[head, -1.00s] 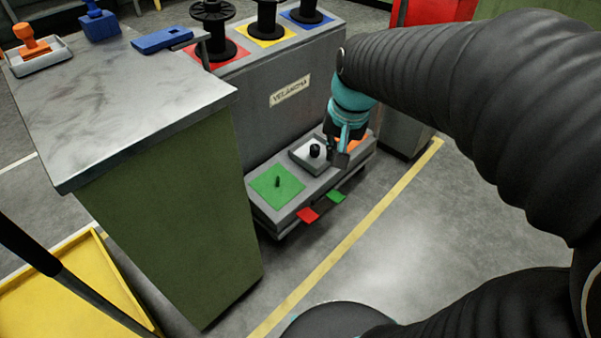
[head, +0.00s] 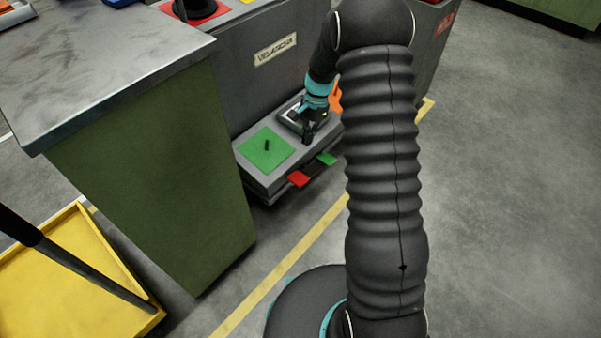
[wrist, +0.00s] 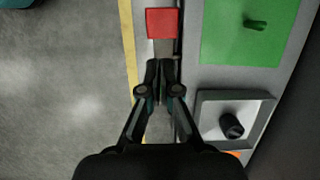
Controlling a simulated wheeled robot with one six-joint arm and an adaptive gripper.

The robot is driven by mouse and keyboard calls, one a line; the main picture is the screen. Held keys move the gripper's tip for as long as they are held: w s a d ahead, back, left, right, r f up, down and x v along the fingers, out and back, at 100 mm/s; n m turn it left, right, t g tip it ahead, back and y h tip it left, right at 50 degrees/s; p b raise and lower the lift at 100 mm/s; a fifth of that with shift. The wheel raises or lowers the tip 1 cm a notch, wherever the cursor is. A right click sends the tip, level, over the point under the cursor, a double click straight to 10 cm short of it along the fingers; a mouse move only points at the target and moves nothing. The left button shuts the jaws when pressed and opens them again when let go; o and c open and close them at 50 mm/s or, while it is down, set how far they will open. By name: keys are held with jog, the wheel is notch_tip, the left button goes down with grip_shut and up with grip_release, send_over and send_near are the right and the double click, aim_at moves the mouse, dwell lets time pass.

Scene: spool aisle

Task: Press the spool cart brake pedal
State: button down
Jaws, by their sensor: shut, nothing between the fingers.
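The spool cart (head: 270,83) has a low front deck with two small pedals sticking out of its front edge. The red pedal (head: 299,179) is on the left, and the green pedal (head: 326,159) is to its right. My gripper (head: 308,139) is shut and empty, pointing down near the deck's front edge. In the wrist view, the gripper fingertips (wrist: 160,64) are together just short of the red pedal (wrist: 163,23), in line with it. Neither pedal is visibly touched; the height gap cannot be told.
The deck carries a green plate (head: 266,150) with a black peg and a grey tray (wrist: 207,127) with a black knob. A green cabinet (head: 150,170) with a metal top stands left, and a yellow tray (head: 60,275) lies lower left.

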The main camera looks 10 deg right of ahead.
aim_at(300, 178)
jog(key=shift+w+f, duration=0.15)
jog(key=shift+f, duration=0.45)
jog(key=shift+f, duration=0.1)
jog(key=b+x, duration=0.1)
jog(key=x, duration=1.2)
jog(key=shift+s+f, duration=0.2)
jog(key=shift+f, duration=0.15)
jog(key=shift+s+f, duration=0.1)
jog(key=shift+s, duration=0.05)
